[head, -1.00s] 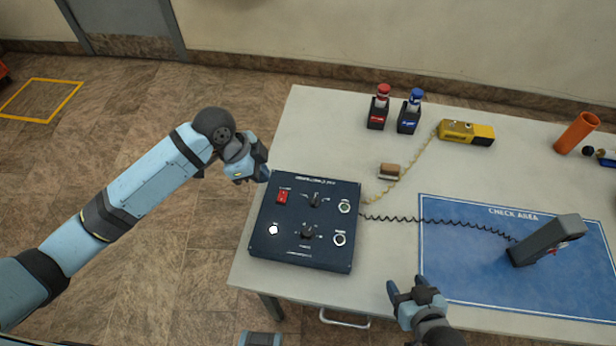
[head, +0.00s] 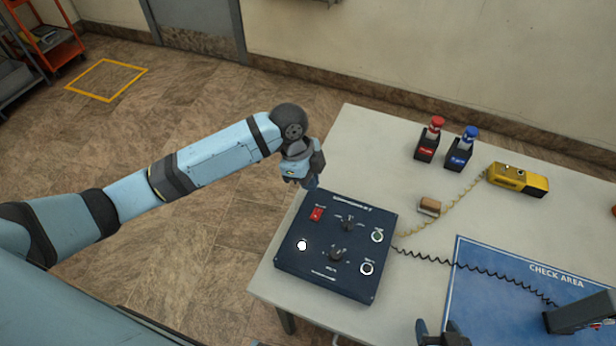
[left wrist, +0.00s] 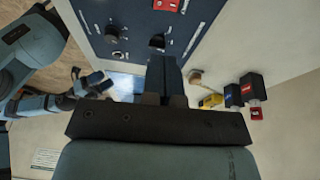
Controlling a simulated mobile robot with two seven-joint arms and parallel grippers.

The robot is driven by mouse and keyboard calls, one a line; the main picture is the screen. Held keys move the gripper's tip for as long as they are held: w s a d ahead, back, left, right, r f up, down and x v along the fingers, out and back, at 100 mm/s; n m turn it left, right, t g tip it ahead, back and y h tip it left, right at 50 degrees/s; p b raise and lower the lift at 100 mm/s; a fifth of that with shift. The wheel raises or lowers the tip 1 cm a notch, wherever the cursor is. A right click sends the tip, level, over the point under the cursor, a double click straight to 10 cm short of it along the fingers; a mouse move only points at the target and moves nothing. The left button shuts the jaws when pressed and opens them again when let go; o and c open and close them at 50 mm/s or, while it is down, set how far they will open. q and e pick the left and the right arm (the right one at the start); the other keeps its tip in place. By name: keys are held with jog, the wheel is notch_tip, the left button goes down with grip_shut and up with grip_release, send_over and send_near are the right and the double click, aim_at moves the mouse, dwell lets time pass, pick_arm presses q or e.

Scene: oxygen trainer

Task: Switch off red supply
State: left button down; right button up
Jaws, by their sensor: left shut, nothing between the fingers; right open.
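A dark blue control box (head: 350,270) lies on the table. It has a red rocker switch (head: 316,214) at its upper left, two black knobs, a white round light (head: 302,245) and two round sockets. The switch also shows at the top edge of the left wrist view (left wrist: 166,4). My left gripper (head: 312,184) is shut and empty, just beyond the box's far left corner, near the switch; I cannot tell its height. Red-topped (head: 434,138) and blue-topped (head: 465,148) units stand at the table's back. My right gripper (head: 437,326) is open at the bottom edge, partly cut off.
A yellow device (head: 518,180) and a small brown block (head: 429,206) lie on the table (head: 390,160). A coiled black cord runs from the box across the blue check-area mat (head: 480,290) to a grey handheld device (head: 580,316). Floor left of the table is clear.

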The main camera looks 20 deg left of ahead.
aim_at(317, 217)
pick_arm(q)
jog(key=x, duration=0.6)
jog(key=a+p+x, duration=0.1)
jog(key=x, duration=0.3)
jog(key=shift+s+f, duration=0.15)
jog(key=shift+f, duration=0.1)
pick_arm(e)
jog(key=shift+d+r, duration=0.15)
jog(key=shift+r, duration=0.4)
